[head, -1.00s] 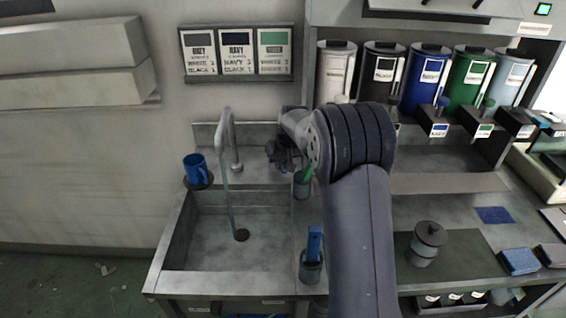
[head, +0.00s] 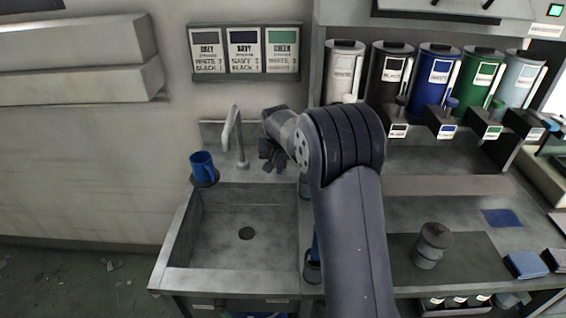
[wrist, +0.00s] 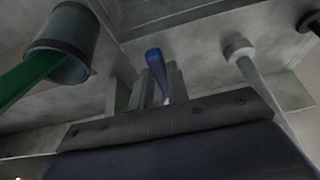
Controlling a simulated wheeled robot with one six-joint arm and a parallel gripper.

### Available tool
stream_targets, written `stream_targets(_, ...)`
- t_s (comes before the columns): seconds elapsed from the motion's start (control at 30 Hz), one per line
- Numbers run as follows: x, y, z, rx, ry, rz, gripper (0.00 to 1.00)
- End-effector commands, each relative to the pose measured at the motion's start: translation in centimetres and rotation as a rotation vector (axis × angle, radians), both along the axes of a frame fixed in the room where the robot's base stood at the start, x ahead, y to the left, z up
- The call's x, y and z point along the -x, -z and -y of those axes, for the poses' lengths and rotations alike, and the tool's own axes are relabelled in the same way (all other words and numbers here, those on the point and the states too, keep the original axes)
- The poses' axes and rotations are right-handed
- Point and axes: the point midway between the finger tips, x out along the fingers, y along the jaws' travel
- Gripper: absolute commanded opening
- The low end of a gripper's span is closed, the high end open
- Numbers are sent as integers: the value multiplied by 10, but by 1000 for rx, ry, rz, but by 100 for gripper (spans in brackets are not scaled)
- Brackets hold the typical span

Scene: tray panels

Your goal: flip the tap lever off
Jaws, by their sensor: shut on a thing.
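The tap (head: 233,130) is a grey bent spout at the back of the sink. No water runs from it. The tap lever shows in the wrist view as a blue-tipped handle (wrist: 155,60) between my fingers. My gripper (head: 271,163) is just right of the tap in the head view; in the wrist view its fingers (wrist: 157,82) are shut on the lever. A grey post with a pale round collar (wrist: 238,48) stands right of the lever. In the head view the lever is hidden by my gripper.
The sink basin (head: 210,255) is empty, with a dark drain. A blue mug (head: 203,165) stands at its back left corner. A grey cup (wrist: 70,40) with a green handle in it is close to my gripper's left in the wrist view. Several coloured dispensers (head: 437,80) stand behind.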

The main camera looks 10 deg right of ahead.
Motion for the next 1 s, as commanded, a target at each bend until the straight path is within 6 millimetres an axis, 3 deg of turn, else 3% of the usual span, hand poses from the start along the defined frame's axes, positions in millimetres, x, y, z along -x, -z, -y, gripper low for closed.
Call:
stream_targets(0.33,-1,0,-1,-2,11,2,0)
stream_targets(0.37,-1,0,-1,-2,11,2,18)
stream_targets(0.6,-1,0,-1,-2,10,2,37)
stream_targets(0.87,0,-1,-1,0,9,2,38)
stream_targets(1.0,4,-13,-2,-1,9,4,38)
